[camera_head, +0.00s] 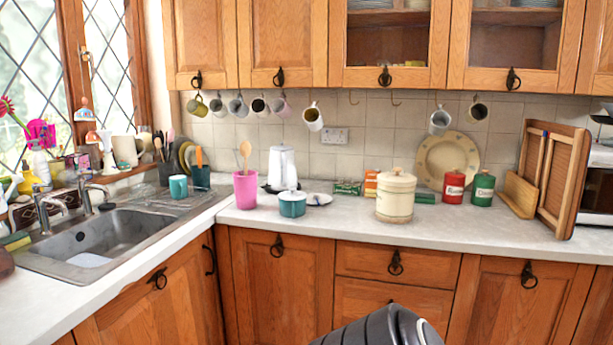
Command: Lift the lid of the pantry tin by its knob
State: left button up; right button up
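A cream pantry tin (394,203) stands upright on the corner worktop, right of the middle. Its cream lid (396,180) sits on top, with a small round knob (397,170) at the centre. The lid looks level and closed on the tin. Neither of my gripper's fingers shows in the head view. A dark grey rounded part, which looks like one of my arm links, shows at the bottom edge, below and apart from the tin.
A teal lidded pot (292,204) and pink utensil cup (245,190) stand left of the tin. Red (453,187) and green (482,188) canisters stand to its right, a plate (447,160) behind. Mugs hang above. The worktop (345,222) in front is clear.

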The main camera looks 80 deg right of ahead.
aim_at(396, 178)
jog(key=z, duration=3.1)
jog(key=i+j, duration=0.1)
jog(key=i, duration=0.65)
jog(key=i+u, duration=0.3)
jog(key=i+l+u, duration=0.15)
jog(key=i+u, duration=0.2)
